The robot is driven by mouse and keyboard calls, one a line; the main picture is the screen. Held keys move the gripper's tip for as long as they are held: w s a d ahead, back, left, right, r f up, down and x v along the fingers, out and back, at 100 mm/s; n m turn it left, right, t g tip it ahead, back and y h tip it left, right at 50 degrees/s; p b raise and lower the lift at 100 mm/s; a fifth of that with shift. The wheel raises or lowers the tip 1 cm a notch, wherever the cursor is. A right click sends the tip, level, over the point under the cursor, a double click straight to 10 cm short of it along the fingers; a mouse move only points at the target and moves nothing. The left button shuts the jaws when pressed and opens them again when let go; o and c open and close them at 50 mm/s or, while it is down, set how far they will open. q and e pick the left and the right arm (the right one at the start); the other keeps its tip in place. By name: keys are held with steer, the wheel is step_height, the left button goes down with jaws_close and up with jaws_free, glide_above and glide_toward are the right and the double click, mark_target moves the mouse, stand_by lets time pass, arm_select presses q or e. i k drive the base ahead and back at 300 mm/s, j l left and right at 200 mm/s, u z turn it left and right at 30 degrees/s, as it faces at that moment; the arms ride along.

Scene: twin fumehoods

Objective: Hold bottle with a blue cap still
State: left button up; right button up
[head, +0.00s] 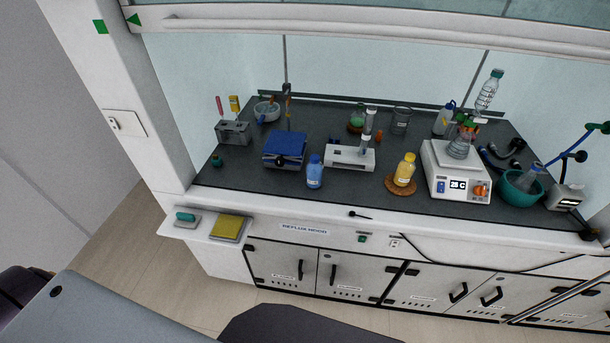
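A bottle with a blue cap (315,172) stands upright near the front edge of the dark bench top in the fume hood. A white wash bottle (442,121) with a blue top stands further back on the right. Neither of my grippers shows in the head view, so their state is hidden.
Left of the bottle is a blue box-like device (285,149); behind it is a white instrument (350,157).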

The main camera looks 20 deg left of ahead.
mark_target(314, 173)
steer(key=k+j+z, duration=0.1)
steer(key=j, duration=0.3)
steer(key=k+j+z, duration=0.1)
steer(key=j, duration=0.3)
steer(key=k+j+z, duration=0.1)
steer(key=j, duration=0.25)
